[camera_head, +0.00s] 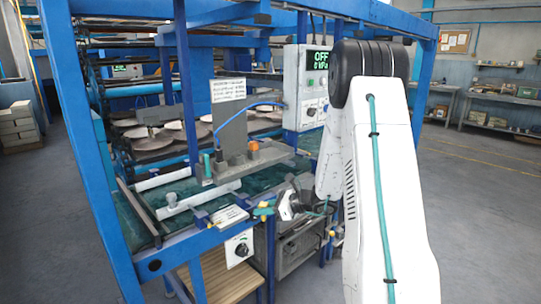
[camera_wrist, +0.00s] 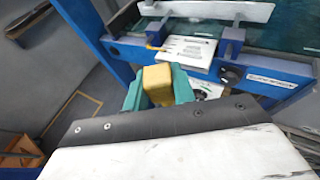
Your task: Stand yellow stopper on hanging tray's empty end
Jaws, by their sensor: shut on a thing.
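The yellow stopper (camera_wrist: 157,84) is a small block. My gripper (camera_wrist: 158,88) is shut on it, with a teal finger on each side, in the wrist view. In the head view my gripper (camera_head: 265,210) is small, at the front edge of the blue frame, below and in front of the hanging tray. The grey hanging tray (camera_head: 238,168) hangs from an upright grey plate (camera_head: 232,132). A teal peg (camera_head: 207,165) stands at its left end and an orange piece (camera_head: 253,146) sits right of the plate. The tray's right end looks bare.
A white bar (camera_head: 200,198) lies over the teal bed in front of the tray. A control box (camera_head: 305,88) stands behind right. A blue post (camera_head: 187,85) rises left of the plate, and a blue hose arches beside the plate. The front rail carries labels and a knob (camera_wrist: 232,74).

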